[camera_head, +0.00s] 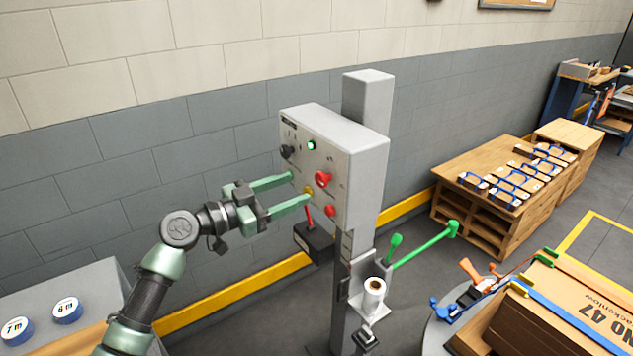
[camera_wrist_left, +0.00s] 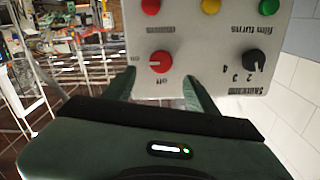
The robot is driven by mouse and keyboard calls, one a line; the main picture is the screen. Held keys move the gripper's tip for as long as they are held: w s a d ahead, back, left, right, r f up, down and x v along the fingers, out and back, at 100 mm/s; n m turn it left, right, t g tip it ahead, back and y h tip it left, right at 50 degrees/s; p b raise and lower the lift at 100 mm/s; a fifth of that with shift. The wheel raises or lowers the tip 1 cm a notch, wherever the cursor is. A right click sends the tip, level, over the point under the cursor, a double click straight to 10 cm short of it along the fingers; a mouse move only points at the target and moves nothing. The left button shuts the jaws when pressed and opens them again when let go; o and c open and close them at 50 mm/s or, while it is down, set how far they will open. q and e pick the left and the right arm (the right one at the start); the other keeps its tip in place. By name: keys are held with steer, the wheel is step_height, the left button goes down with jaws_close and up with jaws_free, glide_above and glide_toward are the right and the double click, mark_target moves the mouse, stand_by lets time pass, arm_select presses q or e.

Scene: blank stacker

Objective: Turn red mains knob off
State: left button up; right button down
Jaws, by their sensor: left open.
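The grey control box (camera_head: 318,165) stands on a post. The red mains knob (camera_head: 322,179) is on its front face. In the left wrist view, which shows the panel upside down, the knob (camera_wrist_left: 160,62) has its white mark pointing left, towards the "on" label; "off" is printed below it. My left gripper (camera_head: 298,187) is open and empty, fingers pointing at the panel. In the left wrist view its fingertips (camera_wrist_left: 160,82) appear on either side of the knob, with no visible contact. One finger hides part of the panel's lower left in the head view. My right gripper is not in view.
A black knob (camera_head: 287,152), a green light (camera_head: 312,145), a yellow button (camera_head: 308,190) and a red button (camera_head: 330,211) share the panel. A green-handled lever (camera_head: 425,245) and a white roll (camera_head: 374,287) stand below right. A brick wall is behind.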

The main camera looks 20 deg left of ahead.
mark_target(319, 180)
arm_select(q)
steer(key=p+x, duration=0.2)
steer(key=x, duration=0.3)
steer(key=shift+w+d+r, duration=0.15)
steer(key=shift+w, duration=0.05)
steer(key=shift+w+d, duration=0.3)
steer(key=shift+w, duration=0.1)
steer(key=shift+c, duration=0.3)
jaws_close()
